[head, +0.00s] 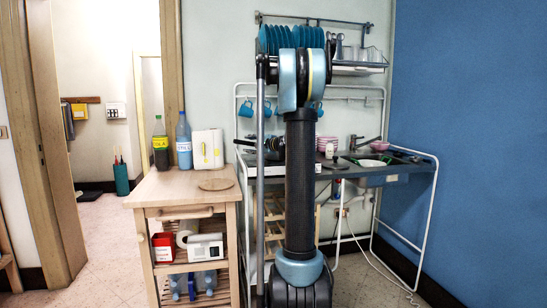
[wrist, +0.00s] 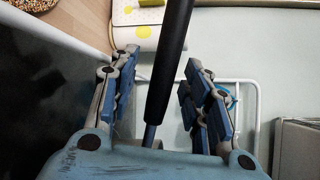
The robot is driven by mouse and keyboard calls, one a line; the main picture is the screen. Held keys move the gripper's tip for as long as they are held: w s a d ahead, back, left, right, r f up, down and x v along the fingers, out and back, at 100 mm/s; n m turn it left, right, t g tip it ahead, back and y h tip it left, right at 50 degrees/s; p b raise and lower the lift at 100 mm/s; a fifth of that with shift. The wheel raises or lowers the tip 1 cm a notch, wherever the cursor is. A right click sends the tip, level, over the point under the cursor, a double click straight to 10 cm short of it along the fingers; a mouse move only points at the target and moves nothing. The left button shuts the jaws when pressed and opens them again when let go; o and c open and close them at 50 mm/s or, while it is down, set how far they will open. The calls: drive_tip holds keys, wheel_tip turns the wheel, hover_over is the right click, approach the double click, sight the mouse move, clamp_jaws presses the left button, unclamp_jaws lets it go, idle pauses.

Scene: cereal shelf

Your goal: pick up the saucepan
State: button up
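The saucepan's black handle (wrist: 168,75) runs down the middle of the wrist view, between the two fingers of my gripper (wrist: 158,95). The fingers stand apart, with a gap on each side of the handle, so my gripper is open around it. The handle's lower end turns to bare metal; the pan body is hidden behind the gripper's palm. In the head view, a dark shape that looks like the saucepan (head: 270,149) sits on the counter's left end, its handle pointing left. My arm hides part of it, and my gripper cannot be made out there.
The metal counter (head: 345,166) holds pink bowls (head: 327,145) and a sink. Cups and a plate rack (head: 345,67) hang above.

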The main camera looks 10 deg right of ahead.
clamp_jaws()
drive_tip(key=shift+r, duration=0.15)
